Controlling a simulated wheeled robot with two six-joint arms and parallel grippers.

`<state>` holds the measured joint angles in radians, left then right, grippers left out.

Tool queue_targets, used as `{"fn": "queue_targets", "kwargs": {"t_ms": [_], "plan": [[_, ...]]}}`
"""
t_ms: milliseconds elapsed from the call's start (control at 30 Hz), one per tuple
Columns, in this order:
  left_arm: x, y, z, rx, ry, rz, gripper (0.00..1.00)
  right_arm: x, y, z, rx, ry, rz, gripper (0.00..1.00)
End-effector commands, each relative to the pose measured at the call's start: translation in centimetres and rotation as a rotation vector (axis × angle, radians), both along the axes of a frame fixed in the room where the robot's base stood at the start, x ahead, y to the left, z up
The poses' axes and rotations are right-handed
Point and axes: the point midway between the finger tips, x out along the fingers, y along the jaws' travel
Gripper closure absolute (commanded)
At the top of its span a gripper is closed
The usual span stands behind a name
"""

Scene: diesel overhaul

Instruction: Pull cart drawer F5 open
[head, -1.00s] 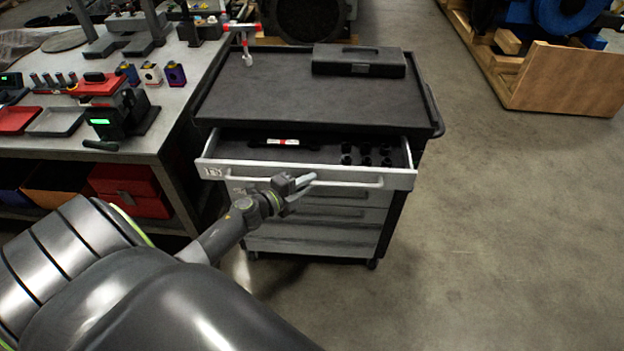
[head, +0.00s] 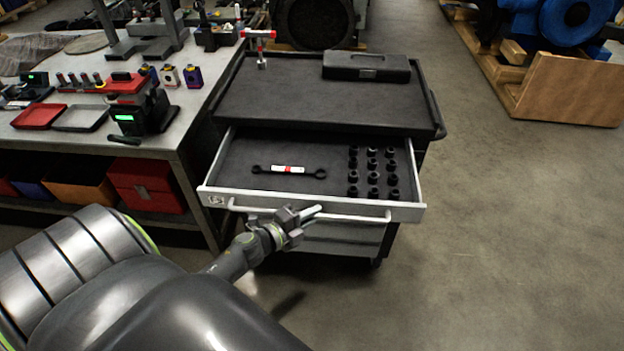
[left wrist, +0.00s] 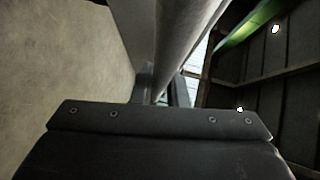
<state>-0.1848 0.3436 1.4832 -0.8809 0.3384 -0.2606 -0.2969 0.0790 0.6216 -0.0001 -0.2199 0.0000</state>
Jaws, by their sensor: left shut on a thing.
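The grey cart's top drawer (head: 408,213) stands well open in the head view. Its front has a long bar handle (head: 355,217) and a small label at the left end, too small to read surely. My left gripper (head: 309,213) is shut on the handle near its middle. In the left wrist view the handle bar (left wrist: 188,40) runs up from between the jaws, and the fingers are mostly hidden behind the gripper body. Inside the drawer lie a dark wrench (head: 289,170) with a red and white band and several black sockets (head: 372,172). My right gripper is not in view.
The cart's top tray (head: 320,101) holds a black case (head: 366,67) and a red-handled tool (head: 260,48). A workbench (head: 190,130) with trays and devices stands close on the left. The floor on the right is clear up to a wooden crate (head: 568,90).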

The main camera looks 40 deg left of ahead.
Motion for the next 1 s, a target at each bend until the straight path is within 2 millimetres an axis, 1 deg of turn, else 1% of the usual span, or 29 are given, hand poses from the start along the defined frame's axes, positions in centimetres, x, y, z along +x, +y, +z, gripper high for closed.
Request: {"fn": "queue_targets", "kwargs": {"t_ms": [200,233,367,800,933,1000], "plan": [[0.0,0.0,0.0,0.000,0.000,-0.001,1.00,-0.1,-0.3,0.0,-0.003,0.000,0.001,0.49],[0.0,0.0,0.0,0.000,0.000,-0.001,0.83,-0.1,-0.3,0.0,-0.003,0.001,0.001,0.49],[0.0,0.0,0.0,0.000,0.000,0.000,0.66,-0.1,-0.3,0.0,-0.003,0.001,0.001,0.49],[-0.1,0.1,0.0,0.000,0.000,0.000,0.65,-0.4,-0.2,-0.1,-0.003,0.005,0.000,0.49],[-1.2,0.3,0.0,0.001,0.001,0.000,0.65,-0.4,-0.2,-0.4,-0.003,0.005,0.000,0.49],[-2.2,0.6,0.0,0.000,0.002,0.000,0.65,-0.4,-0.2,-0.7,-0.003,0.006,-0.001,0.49]]}}
